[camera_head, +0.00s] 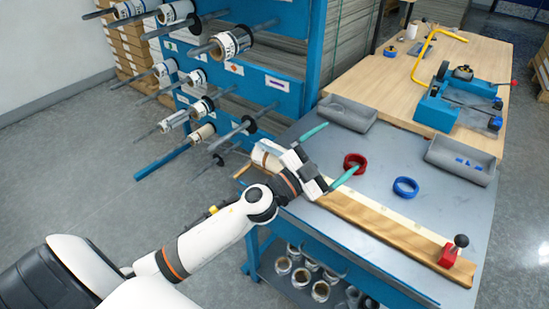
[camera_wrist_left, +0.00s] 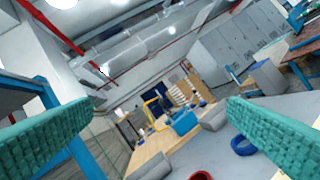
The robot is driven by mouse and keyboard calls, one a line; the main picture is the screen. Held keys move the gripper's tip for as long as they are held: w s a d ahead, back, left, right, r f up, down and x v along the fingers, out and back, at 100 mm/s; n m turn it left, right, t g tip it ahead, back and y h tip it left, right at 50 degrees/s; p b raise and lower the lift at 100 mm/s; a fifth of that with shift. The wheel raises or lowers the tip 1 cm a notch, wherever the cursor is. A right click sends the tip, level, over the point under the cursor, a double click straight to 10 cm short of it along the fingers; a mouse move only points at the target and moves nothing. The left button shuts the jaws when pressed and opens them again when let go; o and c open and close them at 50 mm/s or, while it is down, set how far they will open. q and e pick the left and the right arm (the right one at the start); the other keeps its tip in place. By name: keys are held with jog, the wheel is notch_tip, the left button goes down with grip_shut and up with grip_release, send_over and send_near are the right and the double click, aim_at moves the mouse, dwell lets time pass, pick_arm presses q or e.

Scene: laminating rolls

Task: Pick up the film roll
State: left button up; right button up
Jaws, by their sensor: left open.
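Several film rolls sit on the rods of the blue rack at upper left in the head view, among them a white roll with dark print (camera_head: 230,43) and a cream one (camera_head: 203,133). My left gripper (camera_head: 329,155) is open over the grey worktable, its two teal fingers wide apart with nothing between them. It is to the right of the rack and apart from its rolls. Its fingers also frame the left wrist view (camera_wrist_left: 163,112), which shows no rack roll clearly. A cream cylindrical thing (camera_head: 265,155) is partly hidden behind my left wrist. My right gripper is out of view.
The grey table (camera_head: 400,220) holds a red ring (camera_head: 354,160), a blue ring (camera_head: 405,187), grey trays (camera_head: 462,160) and a wooden strip with a red knob block (camera_head: 453,252). A blue device (camera_head: 440,110) stands on the wooden bench. Rack rods stick out leftward.

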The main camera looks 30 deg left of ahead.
pick_arm(q)
jog(key=d+m+g+h, duration=0.4)
jog(key=m+g+h, duration=0.2)
jog(key=m, duration=0.2)
jog(key=n+g+y, duration=0.1)
jog(key=g+y, duration=0.8)
jog(key=y, duration=0.5)
send_near(272, 152)
jog(key=p+x, duration=0.1)
jog(key=x, duration=0.5)
jog(key=shift+w+a+f, duration=0.15)
jog(key=shift+w, duration=0.1)
jog(key=shift+d+p+x, duration=0.15)
jog(key=shift+p+x, duration=0.15)
jog(key=shift+x, duration=1.05)
jog(key=shift+d+p+x, duration=0.1)
jog(key=shift+p+x, duration=0.2)
jog(key=shift+x, duration=1.1)
jog(key=shift+s, duration=0.2)
jog(key=shift+c, duration=0.4)
jog(key=c, duration=1.2)
